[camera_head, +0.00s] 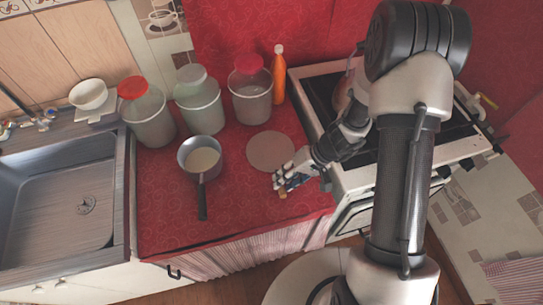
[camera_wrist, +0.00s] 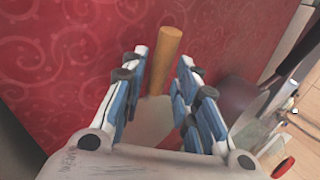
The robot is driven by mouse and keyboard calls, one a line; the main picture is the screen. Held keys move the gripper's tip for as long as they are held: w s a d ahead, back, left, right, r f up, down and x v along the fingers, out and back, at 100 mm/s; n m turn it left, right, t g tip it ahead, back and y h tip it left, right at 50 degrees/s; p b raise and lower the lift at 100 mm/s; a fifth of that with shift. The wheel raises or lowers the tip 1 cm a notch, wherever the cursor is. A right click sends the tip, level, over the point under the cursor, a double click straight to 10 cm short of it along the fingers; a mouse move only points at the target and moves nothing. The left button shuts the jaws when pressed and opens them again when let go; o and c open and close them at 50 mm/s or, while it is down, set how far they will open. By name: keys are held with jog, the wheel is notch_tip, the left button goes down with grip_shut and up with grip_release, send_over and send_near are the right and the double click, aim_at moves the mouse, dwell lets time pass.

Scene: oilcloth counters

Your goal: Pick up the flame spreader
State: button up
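The flame spreader appears to be the flat, round, brownish disc (camera_head: 270,152) lying on the red counter, just beyond my gripper (camera_head: 283,179) in the head view. A small wooden tip shows below the fingers there. In the wrist view a round wooden handle (camera_wrist: 165,55) stands out between the two blue-and-white fingers of my gripper (camera_wrist: 163,68), with gaps on both sides. The gripper is open around the handle and low over the counter.
A saucepan (camera_head: 200,157) with pale contents stands left of the disc. Several lidded jars (camera_head: 200,105) and an orange bottle (camera_head: 279,78) stand behind. The white cooker (camera_head: 352,178) is to the right, the sink (camera_head: 70,200) to the left. The front middle counter is clear.

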jog(key=shift+x, duration=0.8)
jog(key=shift+c, duration=0.4)
grip_shut()
